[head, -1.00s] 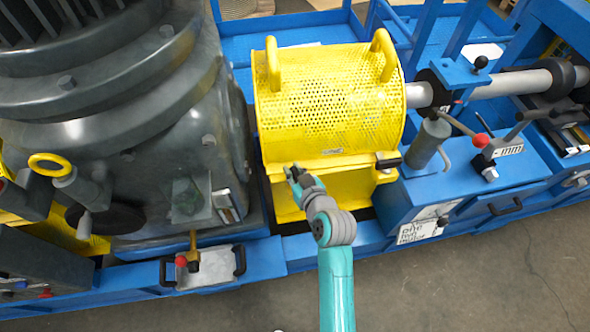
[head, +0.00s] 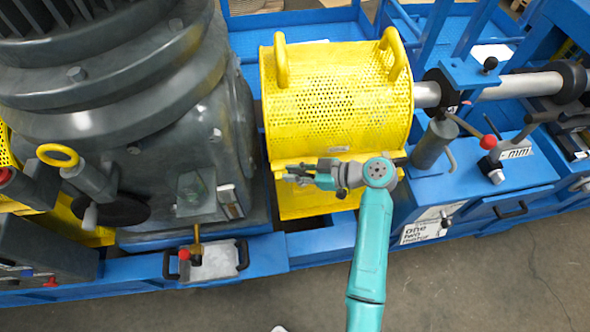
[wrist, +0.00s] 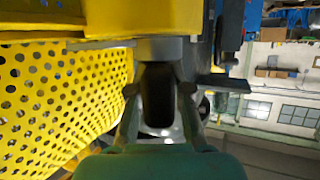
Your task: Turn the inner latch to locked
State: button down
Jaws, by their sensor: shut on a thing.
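The yellow perforated guard (head: 335,105) sits over the shaft, with a plain yellow lower part. My gripper (head: 292,176) is at the left front of the guard, low against its lower edge, with my wrist to the right of it. In the wrist view my gripper (wrist: 158,90) has its two fingers on either side of a dark upright piece, the inner latch (wrist: 158,100), and is shut on it. The latch hangs from a grey round mount (wrist: 160,48) below the yellow edge. In the head view the latch is too small and covered to read its setting.
The big grey motor housing (head: 120,130) stands close left of my gripper. A dark flat piece (wrist: 222,83) shows beside the latch. Floor in front is clear.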

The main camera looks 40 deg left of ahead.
jog(key=n+g, duration=0.1)
jog(key=n+g+h, duration=0.2)
jog(key=shift+s+d, duration=0.15)
jog(key=shift+s, duration=0.1)
jog(key=shift+s+d+n+g+h, duration=0.15)
jog(key=shift+n+g+h, duration=0.55)
jog(key=shift+n+g, duration=0.1)
jog(key=shift+d+f+h, duration=0.1)
jog(key=shift+f+h, duration=0.05)
jog(key=shift+h, duration=0.15)
jog(key=c, duration=1.1)
grip_release()
